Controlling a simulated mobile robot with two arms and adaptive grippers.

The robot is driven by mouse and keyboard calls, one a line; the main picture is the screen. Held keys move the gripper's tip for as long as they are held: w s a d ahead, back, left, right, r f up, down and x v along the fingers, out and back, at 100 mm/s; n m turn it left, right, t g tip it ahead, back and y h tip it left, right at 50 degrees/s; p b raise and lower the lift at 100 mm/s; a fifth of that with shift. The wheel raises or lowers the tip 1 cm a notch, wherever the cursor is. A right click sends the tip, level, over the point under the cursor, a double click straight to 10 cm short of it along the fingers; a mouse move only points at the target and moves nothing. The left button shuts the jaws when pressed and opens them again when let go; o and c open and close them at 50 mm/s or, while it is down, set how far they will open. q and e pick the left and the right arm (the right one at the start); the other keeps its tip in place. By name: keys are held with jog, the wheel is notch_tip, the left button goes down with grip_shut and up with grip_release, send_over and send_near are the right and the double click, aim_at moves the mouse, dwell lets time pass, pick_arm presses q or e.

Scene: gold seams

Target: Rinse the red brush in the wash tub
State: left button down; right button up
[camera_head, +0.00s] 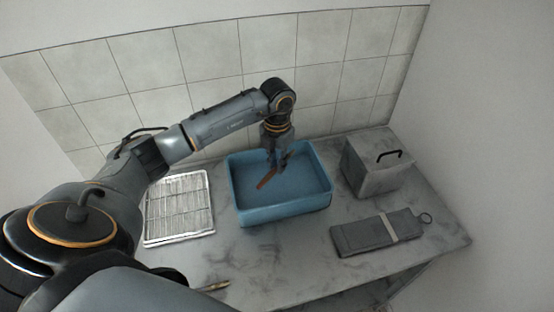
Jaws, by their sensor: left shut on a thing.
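The blue wash tub (250,215) stands on the marbled table, open at the top. My left gripper (275,165) points down into the tub from above its back part. It is shut on the red brush (266,180), whose reddish-brown length hangs tilted down to the left from the fingers, within the tub's walls. I cannot tell whether the brush touches the tub's floor. My right gripper is not in view.
A white wire rack (178,208) lies left of the tub. A grey box with a black handle (375,165) stands to the right, with a dark grey flat case (365,236) in front of it. A thin brown stick (214,286) lies near the front edge. A tiled wall closes the back.

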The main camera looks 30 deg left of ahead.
pick_arm(q)
jog(key=shift+f+b, duration=2.25)
jog(key=shift+f, duration=1.4)
jog(key=shift+r, duration=0.1)
jog(key=shift+r+p, duration=1)
jog(key=shift+r, duration=0.25)
jog(key=shift+r+p, duration=2.4)
jog(key=shift+r, duration=1.4)
